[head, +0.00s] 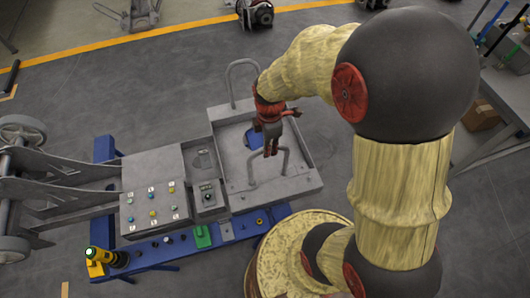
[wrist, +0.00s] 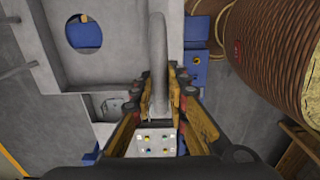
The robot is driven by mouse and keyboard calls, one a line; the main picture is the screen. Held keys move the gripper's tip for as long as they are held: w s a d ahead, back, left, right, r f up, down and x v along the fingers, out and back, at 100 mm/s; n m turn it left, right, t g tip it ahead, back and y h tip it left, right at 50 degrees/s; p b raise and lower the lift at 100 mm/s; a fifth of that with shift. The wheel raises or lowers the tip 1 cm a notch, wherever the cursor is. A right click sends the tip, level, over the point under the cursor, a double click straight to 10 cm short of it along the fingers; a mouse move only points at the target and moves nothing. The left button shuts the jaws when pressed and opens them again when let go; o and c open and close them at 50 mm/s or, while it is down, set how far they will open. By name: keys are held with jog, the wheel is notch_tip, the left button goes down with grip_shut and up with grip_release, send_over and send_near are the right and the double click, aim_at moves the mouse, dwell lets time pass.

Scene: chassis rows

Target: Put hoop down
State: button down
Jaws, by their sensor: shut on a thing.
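A grey bent-tube hoop (head: 250,168) rises from the near part of the shallow grey tray (head: 315,184). My gripper (head: 271,148) reaches down onto the top of this hoop and is shut on it. In the wrist view the hoop's tube (wrist: 157,50) runs between the fingers of my gripper (wrist: 163,92). The fingers cover part of the tube, and its exact tilt is hard to tell. A second, similar hoop (head: 231,80) stands up at the far edge of the tray, apart from my gripper.
Left of the tray are a grey button panel (head: 155,212) and a small box with a dial (head: 207,197). A blue rail (head: 150,254) runs along the near side, with a yellow-black device (head: 98,260) at its left end. Grey floor (head: 345,205) is open right of the tray.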

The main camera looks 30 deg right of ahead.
jog(key=w+d+f+b, duration=0.1)
jog(key=w+d+f, duration=0.2)
jog(key=w+f, duration=0.3)
jog(key=w+d+f+b, duration=0.2)
jog(key=w+f, duration=0.4)
jog(key=shift+w+d+f, duration=0.2)
jog(key=shift+d+f, duration=0.2)
jog(key=shift+f, duration=0.1)
jog(key=c, duration=1.7)
grip_release()
jog(key=shift+s+f, duration=0.1)
jog(key=shift+c, duration=0.2)
